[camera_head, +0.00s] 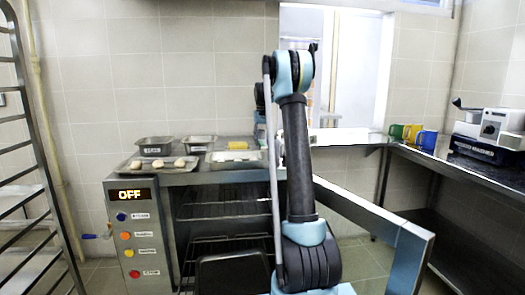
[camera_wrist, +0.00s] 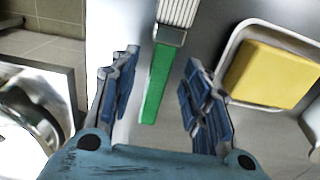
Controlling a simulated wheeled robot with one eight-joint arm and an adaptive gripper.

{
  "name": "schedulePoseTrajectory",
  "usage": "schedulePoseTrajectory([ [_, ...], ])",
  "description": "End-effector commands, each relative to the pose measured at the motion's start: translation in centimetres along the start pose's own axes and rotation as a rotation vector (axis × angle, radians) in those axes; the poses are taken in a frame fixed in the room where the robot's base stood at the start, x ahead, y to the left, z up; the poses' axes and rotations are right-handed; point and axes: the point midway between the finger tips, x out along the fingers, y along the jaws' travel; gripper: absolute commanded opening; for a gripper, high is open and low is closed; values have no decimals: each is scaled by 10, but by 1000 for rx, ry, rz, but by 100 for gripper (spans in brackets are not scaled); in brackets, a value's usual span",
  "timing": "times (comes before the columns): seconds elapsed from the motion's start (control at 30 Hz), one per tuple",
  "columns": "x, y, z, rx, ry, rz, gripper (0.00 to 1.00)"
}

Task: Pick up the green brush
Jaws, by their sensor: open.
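In the wrist view the green brush (camera_wrist: 156,82) lies on a grey surface, its green handle pointing toward my gripper and its pale ribbed head at the top edge. My gripper (camera_wrist: 160,64) is open, with its blue fingers on either side of the handle and visible gaps between them and it. Nothing is held. I cannot tell the height of the fingers above the handle. In the head view my arm stands upright in the middle, and I cannot make out the brush there.
A yellow block (camera_wrist: 272,74) sits in a tray right of the brush. A shiny metal vessel (camera_wrist: 22,128) is at the left. In the head view, trays with pale lumps (camera_head: 154,165) stand on the oven counter; mugs (camera_head: 412,133) and a machine (camera_head: 490,133) are at the right.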

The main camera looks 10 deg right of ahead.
Motion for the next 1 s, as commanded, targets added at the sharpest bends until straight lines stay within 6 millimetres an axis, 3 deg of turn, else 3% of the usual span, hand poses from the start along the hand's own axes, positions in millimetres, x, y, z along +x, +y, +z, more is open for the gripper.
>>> schedulePoseTrajectory([
  [0.17, 15, 0, 1, 0, 0, 0, 43],
  [0.4, 16, 0, 1, 0, 0, 0, 43],
  [0.47, 16, 0, 1, 0, 0, 0, 32],
  [0.6, 16, 0, 1, 0, 0, 0, 0],
  [1.0, 12, 0, 0, 0, 0, 0, 0],
])
